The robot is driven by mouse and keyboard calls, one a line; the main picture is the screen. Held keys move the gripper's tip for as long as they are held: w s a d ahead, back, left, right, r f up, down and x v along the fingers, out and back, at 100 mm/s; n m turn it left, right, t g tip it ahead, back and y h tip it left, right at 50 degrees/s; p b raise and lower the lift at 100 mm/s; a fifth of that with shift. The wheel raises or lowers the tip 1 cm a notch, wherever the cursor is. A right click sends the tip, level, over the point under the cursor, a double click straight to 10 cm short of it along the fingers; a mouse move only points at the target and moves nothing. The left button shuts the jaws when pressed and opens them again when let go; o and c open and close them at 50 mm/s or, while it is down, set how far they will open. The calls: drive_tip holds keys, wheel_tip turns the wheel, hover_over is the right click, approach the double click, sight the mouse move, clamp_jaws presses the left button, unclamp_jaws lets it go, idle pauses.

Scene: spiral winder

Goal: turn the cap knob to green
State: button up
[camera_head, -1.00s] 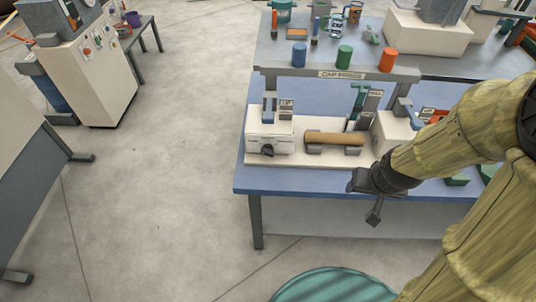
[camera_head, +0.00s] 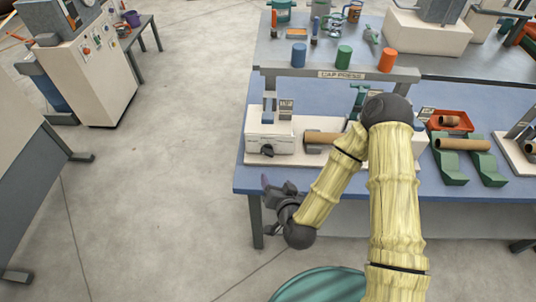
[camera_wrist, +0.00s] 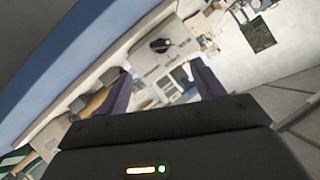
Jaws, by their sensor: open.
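The black cap knob (camera_head: 267,150) sits on the front face of a white box (camera_head: 284,137) at the left end of the cap press. It also shows as a dark knob in the wrist view (camera_wrist: 160,45), with small unreadable markings around it. Which colour it points to is too small to tell. My gripper (camera_head: 268,185) is in front of and below the box, past the table's front edge, apart from the knob. In the wrist view its fingers (camera_wrist: 163,82) are spread and empty, with the knob beyond the gap between them.
Blue (camera_head: 298,55), green (camera_head: 344,56) and orange (camera_head: 386,60) cylinders stand on the rail marked CAP PRESS (camera_head: 340,75). The blue table's front edge (camera_head: 245,185) is close.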

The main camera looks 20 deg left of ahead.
sight(268, 154)
drive_tip(key=shift+s+m+t+h, duration=0.3)
drive_tip(key=shift+s+m+t, duration=0.3)
drive_tip(key=shift+m+t, duration=0.15)
drive_tip(key=p+x, duration=0.3)
drive_tip(key=x, duration=1.3)
drive_tip(key=shift+w+a, duration=0.2)
drive_tip(key=shift+a, duration=0.05)
drive_tip(key=shift+w+f, duration=0.25)
drive_tip(key=shift+w, duration=0.2)
drive_tip(key=shift+s, duration=0.1)
drive_tip(key=shift+c, duration=0.2)
drive_tip(key=shift+a, duration=0.1)
drive_tip(key=c, duration=0.9)
